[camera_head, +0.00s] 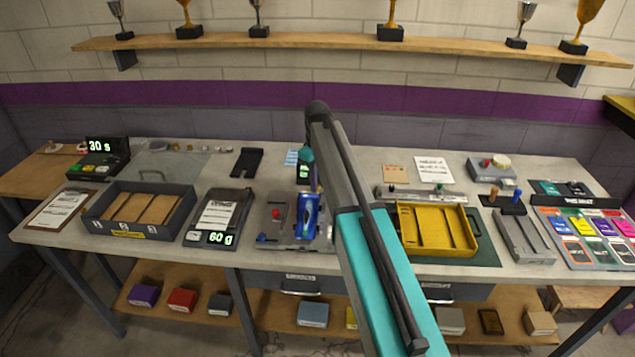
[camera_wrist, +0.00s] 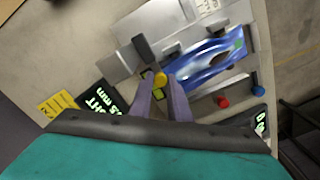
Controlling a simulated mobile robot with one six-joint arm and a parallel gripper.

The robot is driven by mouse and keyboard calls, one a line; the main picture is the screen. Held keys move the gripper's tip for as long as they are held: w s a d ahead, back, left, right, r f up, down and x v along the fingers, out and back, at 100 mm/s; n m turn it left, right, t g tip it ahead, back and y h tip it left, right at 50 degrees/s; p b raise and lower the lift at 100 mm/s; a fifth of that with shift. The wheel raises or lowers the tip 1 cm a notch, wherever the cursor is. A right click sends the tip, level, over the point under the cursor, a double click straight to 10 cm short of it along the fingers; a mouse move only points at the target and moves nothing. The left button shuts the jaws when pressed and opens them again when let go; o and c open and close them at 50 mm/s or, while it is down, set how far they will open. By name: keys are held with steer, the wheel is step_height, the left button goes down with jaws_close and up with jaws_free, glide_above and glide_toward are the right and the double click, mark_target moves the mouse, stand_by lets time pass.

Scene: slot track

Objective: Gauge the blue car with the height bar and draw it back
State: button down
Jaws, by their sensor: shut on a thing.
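The blue car (camera_head: 306,214) sits on the grey gauge fixture (camera_head: 272,232) at the middle of the bench. In the wrist view the car (camera_wrist: 207,62) lies beyond and to the right of my fingers, apart from them. My gripper (camera_wrist: 161,86) has its two fingers closed around a small yellow knob (camera_wrist: 160,79), which appears to belong to the height bar. The bar itself is largely hidden by the fingers. A dark height display (camera_wrist: 98,103) with green digits stands left of my fingers. In the head view my arm partly covers the fixture's back right.
A scale (camera_head: 218,215) is to the left, and a yellow tray (camera_head: 472,243) to the right. A grey bin (camera_head: 102,232) stands farther left.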

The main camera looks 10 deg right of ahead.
steer(key=shift+r, duration=0.1)
steer(key=shift+w+r+p, duration=0.1)
steer(key=shift+r+p, duration=0.4)
steer(key=shift+r, duration=1.95)
steer(key=c, duration=1.7)
jaws_free()
steer(key=shift+r, duration=0.1)
steer(key=shift+o, duration=0.2)
step_height(320, 180, up, 14)
steer(key=b, duration=0.4)
steer(key=shift+f, duration=0.2)
